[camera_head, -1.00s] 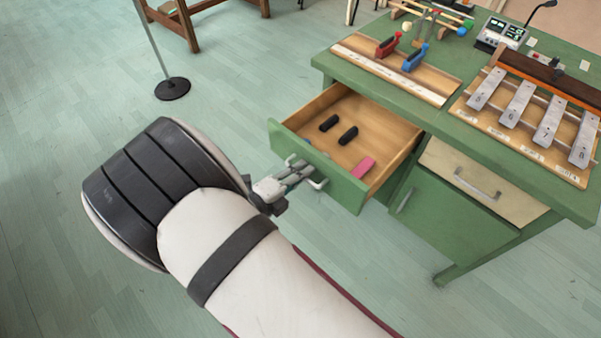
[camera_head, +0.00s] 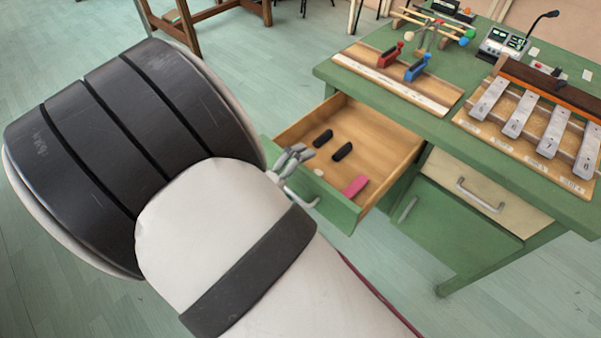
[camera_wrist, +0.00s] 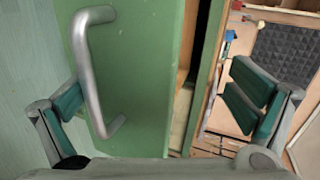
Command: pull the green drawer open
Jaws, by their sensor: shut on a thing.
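The green drawer (camera_head: 335,210) stands well out of the green desk in the head view, its wooden inside showing. Its grey bar handle (camera_head: 300,190) is on the front face and is partly hidden by my arm. My gripper (camera_head: 291,158) is at the drawer front, beside the handle, and is shut on the drawer at its handle side. In the wrist view the handle (camera_wrist: 92,80) and green front (camera_wrist: 150,75) lie between my fingers (camera_wrist: 155,90). The exact contact is not clear there.
Two black blocks (camera_head: 342,151) and a pink block (camera_head: 355,186) lie in the drawer. A cream drawer (camera_head: 487,190) and green cabinet door (camera_head: 455,225) are shut at right. Metal bars and other instruments stand on the desktop (camera_head: 385,105).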

